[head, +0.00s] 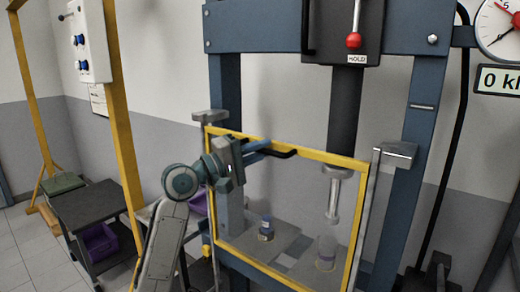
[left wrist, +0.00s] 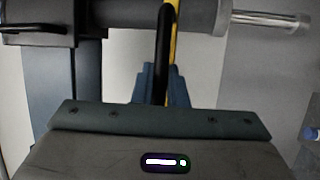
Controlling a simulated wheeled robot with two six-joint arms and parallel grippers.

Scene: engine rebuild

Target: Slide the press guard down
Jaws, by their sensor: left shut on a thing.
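The press guard (head: 318,154) is a clear panel in a yellow frame, standing across the lower front of the blue press. Its yellow edge also shows in the left wrist view (left wrist: 173,45). A black handle (head: 285,154) sits at its top bar and runs between my fingers in the left wrist view (left wrist: 163,50). My left gripper (head: 262,147) is shut on this handle, in front of the guard. My right gripper is not in view.
Behind the panel are a small blue-topped part (head: 266,228) and a clear cylinder (head: 327,248) under the press ram (head: 345,110). A red-knobbed lever (head: 354,40) hangs above. A dark cart (head: 90,208) with a purple bin (head: 97,240) stands at the left.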

